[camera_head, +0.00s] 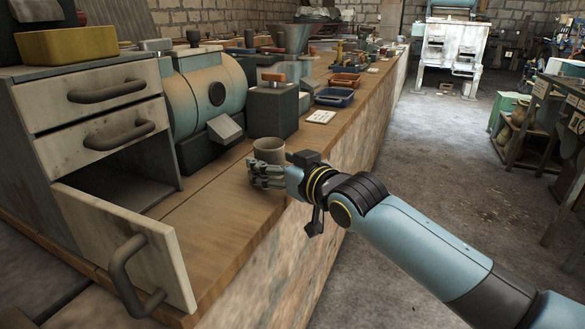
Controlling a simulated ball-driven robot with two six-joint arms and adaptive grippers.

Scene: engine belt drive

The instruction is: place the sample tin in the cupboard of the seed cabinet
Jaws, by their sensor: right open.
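The sample tin (269,149), a small grey-beige open-topped cylinder, stands upright on the wooden bench near its front edge. My right gripper (264,174) is open at the near side of the tin and partly covers its lower part. I cannot tell whether the fingers touch it. The seed cabinet (40,129) stands at the left with two shut drawers above a cupboard (125,180). The cupboard door (135,250) hangs open toward me, and the inside that shows looks dark and empty. My left gripper is not in view.
A blue-grey drum machine (206,92) stands right of the cabinet. A dark box with a wooden handle (273,108) stands behind the tin. A yellow tray (66,43) sits on the cabinet. The bench top (205,220) between door and tin is clear.

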